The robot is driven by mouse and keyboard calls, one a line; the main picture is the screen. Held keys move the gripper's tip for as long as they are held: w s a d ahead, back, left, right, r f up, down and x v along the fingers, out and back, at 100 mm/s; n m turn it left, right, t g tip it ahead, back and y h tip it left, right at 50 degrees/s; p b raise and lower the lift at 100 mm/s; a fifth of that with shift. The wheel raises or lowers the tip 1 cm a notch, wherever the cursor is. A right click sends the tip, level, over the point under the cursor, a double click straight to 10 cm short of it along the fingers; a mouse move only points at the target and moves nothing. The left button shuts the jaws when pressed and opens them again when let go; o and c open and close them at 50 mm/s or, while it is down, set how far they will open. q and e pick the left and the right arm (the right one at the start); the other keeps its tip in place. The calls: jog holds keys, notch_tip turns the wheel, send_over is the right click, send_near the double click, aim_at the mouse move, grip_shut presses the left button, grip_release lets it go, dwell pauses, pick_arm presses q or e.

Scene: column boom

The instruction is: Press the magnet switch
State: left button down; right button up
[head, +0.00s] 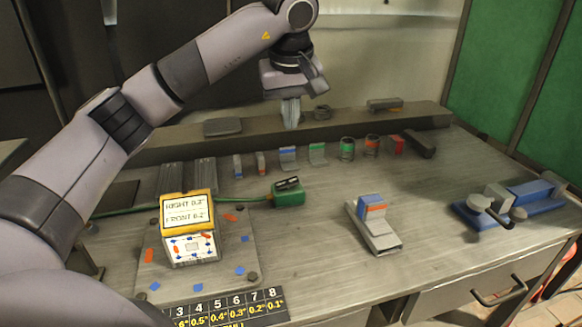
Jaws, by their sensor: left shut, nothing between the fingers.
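A small green box (289,197) with a dark switch-like part on top sits on the workbench, left of the bench's middle. A green cable runs from it to the left. It looks like the magnet switch; its on or off state cannot be told. My left gripper (292,124) is shut and empty, pointing down near the raised back ledge. In the picture it is above the green box and apart from it. My right gripper is not in view.
A white block with a yellow-framed sign (187,213) stands on a marked plate (150,270) at the left. Several small blocks and cylinders line the back. A grey stand (375,238) is right of centre, and a blue vise (530,197) is at the far right. Bench between them is clear.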

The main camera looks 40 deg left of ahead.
pick_arm(q)
send_near(296, 179)
jog(key=x, duration=0.2)
jog(key=a+x, duration=0.1)
jog(key=x, duration=0.2)
jog(key=shift+p, duration=0.4)
jog(key=shift+f, duration=0.55)
jog(key=shift+w+d+f, duration=0.25)
jog(key=shift+w+f, duration=0.05)
jog(key=shift+f, duration=0.15)
jog(key=shift+a, duration=0.1)
jog(key=shift+s+a+r, duration=0.2)
jog(key=shift+s+a, duration=0.2)
jog(key=shift+s, duration=0.2)
